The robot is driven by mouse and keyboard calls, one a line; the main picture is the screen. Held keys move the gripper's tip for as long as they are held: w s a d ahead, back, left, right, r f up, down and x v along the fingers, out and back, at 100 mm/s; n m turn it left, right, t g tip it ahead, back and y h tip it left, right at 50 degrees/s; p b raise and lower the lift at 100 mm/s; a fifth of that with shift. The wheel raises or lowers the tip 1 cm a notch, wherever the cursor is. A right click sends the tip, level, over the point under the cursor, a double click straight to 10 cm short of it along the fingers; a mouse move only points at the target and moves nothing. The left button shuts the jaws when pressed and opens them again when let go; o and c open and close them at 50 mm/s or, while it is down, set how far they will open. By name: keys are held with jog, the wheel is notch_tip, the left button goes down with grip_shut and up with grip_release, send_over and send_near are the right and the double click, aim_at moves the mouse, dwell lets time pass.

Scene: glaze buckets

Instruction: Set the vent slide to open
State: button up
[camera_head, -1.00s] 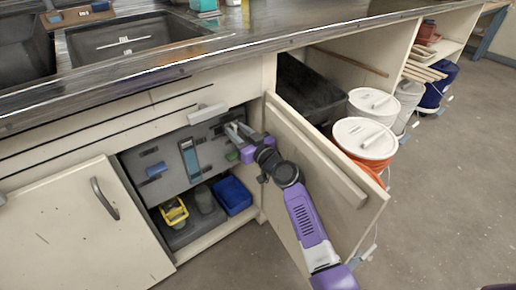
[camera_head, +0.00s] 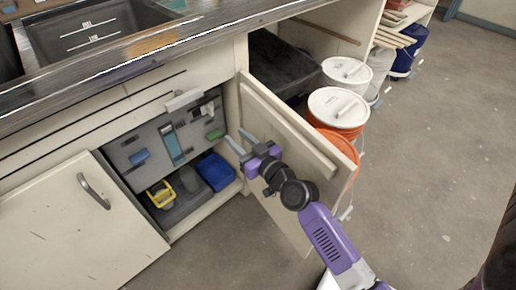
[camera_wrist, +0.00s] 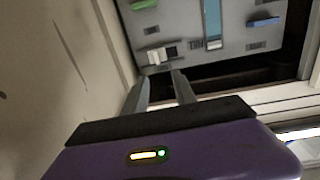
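A grey control panel (camera_head: 150,134) stands inside the open cabinet under the counter. It carries a blue handle (camera_head: 139,157) at left, a tall teal strip (camera_head: 172,143) in the middle, a green handle (camera_head: 215,134) at right and a small whitish piece (camera_head: 207,110) above the green one. I cannot read which is the vent slide or its setting. My gripper (camera_head: 238,141) is open and empty, in front of and right of the panel, apart from it. In the wrist view, the whitish piece (camera_wrist: 170,52) and green handle (camera_wrist: 144,4) show beyond the separated fingers (camera_wrist: 160,82).
The open cabinet door (camera_head: 285,130) stands close to the right of my gripper. A yellow caddy (camera_head: 161,194) and blue bin (camera_head: 215,171) sit below the panel. A white-lidded orange bucket (camera_head: 338,112) stands behind the door.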

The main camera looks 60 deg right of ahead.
jog(key=s+a+r+m+h+p, duration=0.1)
jog(key=s+a+r+p, duration=0.4)
jog(key=s, duration=0.6)
jog(key=shift+s+a+r, duration=0.35)
jog(key=shift+a+r, duration=0.75)
jog(key=shift+r, duration=0.45)
jog(key=s+a+r+n+g+y, duration=0.1)
jog(key=s+a+n+y, duration=0.15)
jog(key=s+a, duration=0.6)
jog(key=s+a+r+n+g+y, duration=0.1)
jog(key=s+a+n+y, duration=0.15)
jog(key=s+a, duration=0.6)
jog(key=s+d+r+p, duration=0.2)
jog(key=d+r+p, duration=0.1)
jog(key=r+p, duration=1.3)
jog(key=shift+s+r+m+y+p, duration=0.2)
jog(key=shift+r+m+y+p, duration=0.1)
jog(key=shift+r+y+p, duration=0.15)
